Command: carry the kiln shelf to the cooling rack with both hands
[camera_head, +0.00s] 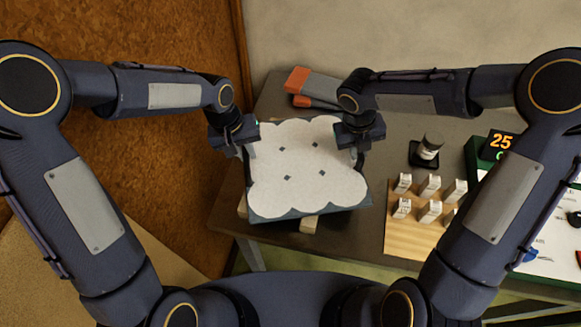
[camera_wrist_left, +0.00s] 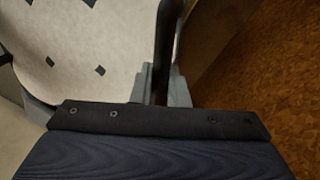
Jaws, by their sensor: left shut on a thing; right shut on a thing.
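The kiln shelf (camera_head: 312,211) is a dark blue-grey slab or tray at the middle of the head view. A white scalloped sheet (camera_head: 300,150) with small dark squares covers most of it. My left gripper (camera_head: 246,149) is shut on the shelf's left edge. In the left wrist view its fingers (camera_wrist_left: 160,88) close around a dark upright edge beside the white sheet (camera_wrist_left: 100,40). My right gripper (camera_head: 359,150) is shut on the shelf's right edge. Pale wooden blocks (camera_head: 309,224) show under the front of the shelf; I cannot tell whether they touch it. I cannot identify a cooling rack.
The dark table (camera_head: 400,145) carries a grey and orange object (camera_head: 314,88) behind the shelf. To the right are a dark jar (camera_head: 430,147), a wooden board with several white labelled blocks (camera_head: 400,240) and a display reading 25 (camera_head: 500,144). A brown wall stands left.

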